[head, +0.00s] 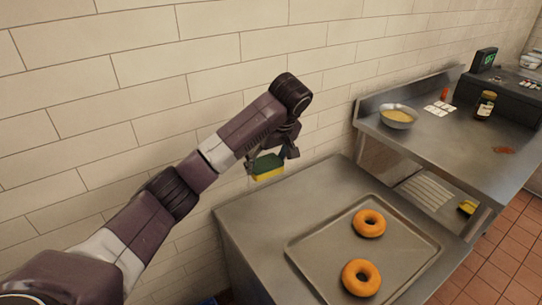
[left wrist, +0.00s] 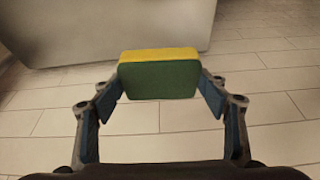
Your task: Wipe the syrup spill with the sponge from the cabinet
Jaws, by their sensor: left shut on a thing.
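My left gripper (head: 272,161) is shut on a green and yellow sponge (head: 267,173) and holds it in the air, beside the wall and near the back left corner of the nearer steel counter. In the left wrist view the sponge (left wrist: 158,78) sits between the two fingers (left wrist: 160,95), green face toward the camera and yellow side up. A reddish-brown syrup spill (head: 504,150) lies on the farther steel counter (head: 450,153), toward its right. My right gripper is not in view.
The farther counter holds a bowl (head: 398,116), a jar (head: 485,105), small white cards (head: 439,108) and a red-topped item (head: 444,95). A yellow item (head: 466,207) lies on its lower shelf.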

